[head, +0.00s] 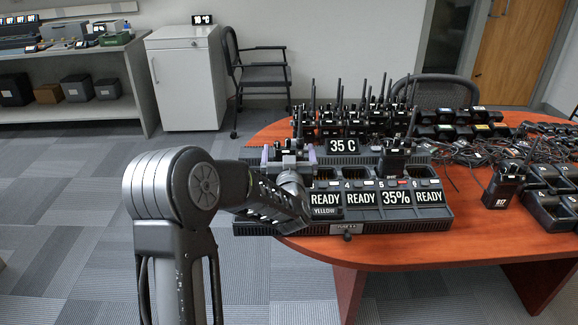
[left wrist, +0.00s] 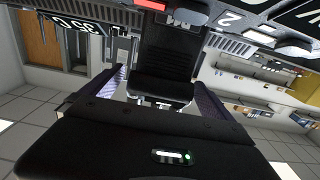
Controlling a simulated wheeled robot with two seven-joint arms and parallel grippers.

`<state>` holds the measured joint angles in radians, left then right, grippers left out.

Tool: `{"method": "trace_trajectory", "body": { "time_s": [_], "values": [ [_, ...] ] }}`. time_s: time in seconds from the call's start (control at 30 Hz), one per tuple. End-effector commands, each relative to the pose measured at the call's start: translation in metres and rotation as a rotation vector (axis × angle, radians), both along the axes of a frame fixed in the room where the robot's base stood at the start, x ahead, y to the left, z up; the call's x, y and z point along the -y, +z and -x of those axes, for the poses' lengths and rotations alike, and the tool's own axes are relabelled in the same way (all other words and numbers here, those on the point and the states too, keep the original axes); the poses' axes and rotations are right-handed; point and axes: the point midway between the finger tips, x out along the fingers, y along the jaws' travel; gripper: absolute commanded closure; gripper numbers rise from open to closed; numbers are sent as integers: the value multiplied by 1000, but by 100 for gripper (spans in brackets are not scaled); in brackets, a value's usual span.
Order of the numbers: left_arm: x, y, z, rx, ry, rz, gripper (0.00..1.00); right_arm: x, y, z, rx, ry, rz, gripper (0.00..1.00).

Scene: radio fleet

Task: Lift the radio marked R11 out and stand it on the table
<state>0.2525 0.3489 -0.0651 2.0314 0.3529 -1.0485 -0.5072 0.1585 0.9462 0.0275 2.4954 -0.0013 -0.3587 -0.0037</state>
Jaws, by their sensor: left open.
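A black multi-slot charger (head: 405,226) stands at the near left edge of the table (head: 300,248), with lit READY and 35% displays along its front. My left gripper (head: 289,156) is over the charger's left part, its two purple-edged fingers apart. In the left wrist view, the open fingers (left wrist: 160,98) stand on either side of a black radio (left wrist: 165,62); I cannot tell whether they touch it. No R11 mark is readable on it; my arm hides the charger's left front. Another radio (head: 395,160) stands in a right-hand slot. My right gripper is not in view.
Many radios with upright antennas (head: 350,118) stand behind the charger. A radio (head: 503,188) with a white mark stands at the right beside more chargers (head: 548,205). Tangled cables (head: 465,155) lie behind. Bare table shows right of the charger (head: 470,225).

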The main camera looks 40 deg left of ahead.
Motion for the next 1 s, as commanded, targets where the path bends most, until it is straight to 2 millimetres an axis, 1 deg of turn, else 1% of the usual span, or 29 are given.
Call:
{"method": "trace_trajectory", "body": {
  "time_s": [0.17, 1.0],
  "values": [
    [0, 0, 0, 0, 0, 0, 2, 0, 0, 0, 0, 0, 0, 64],
    [0, 0, 0, 0, 0, 0, 70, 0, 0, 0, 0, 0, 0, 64]
  ]
}}
